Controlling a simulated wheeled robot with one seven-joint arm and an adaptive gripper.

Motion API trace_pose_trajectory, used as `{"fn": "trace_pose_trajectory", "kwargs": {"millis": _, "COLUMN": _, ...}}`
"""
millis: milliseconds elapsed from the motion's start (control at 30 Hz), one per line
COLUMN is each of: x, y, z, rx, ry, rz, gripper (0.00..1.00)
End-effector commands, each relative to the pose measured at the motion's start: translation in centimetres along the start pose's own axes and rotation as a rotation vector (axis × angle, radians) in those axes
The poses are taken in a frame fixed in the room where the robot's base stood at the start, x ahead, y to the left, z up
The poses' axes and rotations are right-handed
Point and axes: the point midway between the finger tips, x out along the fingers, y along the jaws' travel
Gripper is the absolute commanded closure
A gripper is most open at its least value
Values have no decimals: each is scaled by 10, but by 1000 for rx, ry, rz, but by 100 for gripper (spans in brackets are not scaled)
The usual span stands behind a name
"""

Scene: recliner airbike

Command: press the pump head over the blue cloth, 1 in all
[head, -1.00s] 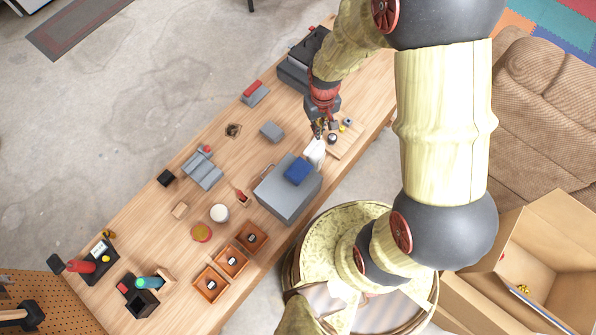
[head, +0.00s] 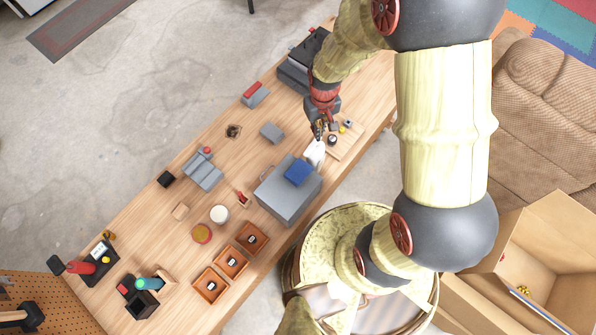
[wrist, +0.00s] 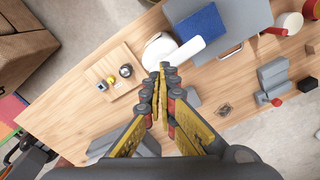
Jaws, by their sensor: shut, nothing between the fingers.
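The white pump bottle (head: 315,154) stands on the table beside the grey box. In the wrist view its round white body (wrist: 155,52) and its long spout (wrist: 189,52) show, the spout reaching towards the blue cloth. The blue cloth (head: 297,171) lies folded on the grey box; it also shows in the wrist view (wrist: 203,28). My gripper (head: 319,136) is shut and empty at the pump. In the wrist view its fingertips (wrist: 163,69) overlap the near edge of the pump head; whether they touch it I cannot tell.
The grey box (head: 283,202) is close beside the pump. A wooden board (head: 346,146) with several small items lies on the other side. Orange trays (head: 211,285), a white cup (head: 219,213) and grey blocks (head: 203,171) stand further along the table (head: 150,214).

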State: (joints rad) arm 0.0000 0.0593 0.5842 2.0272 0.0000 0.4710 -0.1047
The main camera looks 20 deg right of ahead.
Motion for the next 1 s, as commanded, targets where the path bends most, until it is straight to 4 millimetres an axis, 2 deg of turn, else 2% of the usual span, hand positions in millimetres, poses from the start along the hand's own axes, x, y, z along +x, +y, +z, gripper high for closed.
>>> {"fn": "trace_pose_trajectory", "kwargs": {"millis": 367, "x": 2, "y": 0, "z": 0, "rx": 0, "ry": 0, "rz": 0, "gripper": 100}}
{"fn": "trace_pose_trajectory", "kwargs": {"millis": 1000, "x": 22, "y": 0, "z": 0, "rx": 0, "ry": 0, "rz": 0, "gripper": 100}}
